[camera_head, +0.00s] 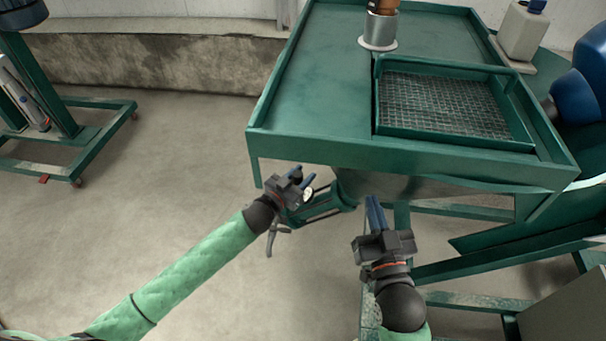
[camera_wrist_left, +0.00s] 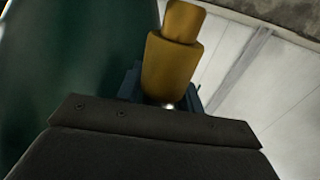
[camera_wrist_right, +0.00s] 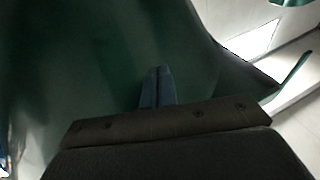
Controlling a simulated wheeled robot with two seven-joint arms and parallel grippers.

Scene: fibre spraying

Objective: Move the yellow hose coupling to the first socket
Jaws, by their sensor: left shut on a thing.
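My left gripper (camera_head: 306,179) is just below the front left corner of the green machine. In the left wrist view, the yellow hose coupling (camera_wrist_left: 168,68) stands between its blue fingers, and the gripper is shut on it. In the head view I cannot make out the coupling clearly. My right gripper (camera_head: 374,201) is in front of the machine's hopper, its blue fingers together with nothing visible between them. The fingers also show together in the right wrist view (camera_wrist_right: 157,88), against a dark green surface. I cannot clearly make out the first socket in any view.
The green machine top (camera_head: 315,85) has a mesh grate (camera_head: 447,105) and a metal cylinder (camera_head: 380,30). Its hopper (camera_head: 420,184) and frame are close to both grippers. A blue drum (camera_head: 585,85) is at the right. A wheeled green stand (camera_head: 75,145) is far left. Floor between is clear.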

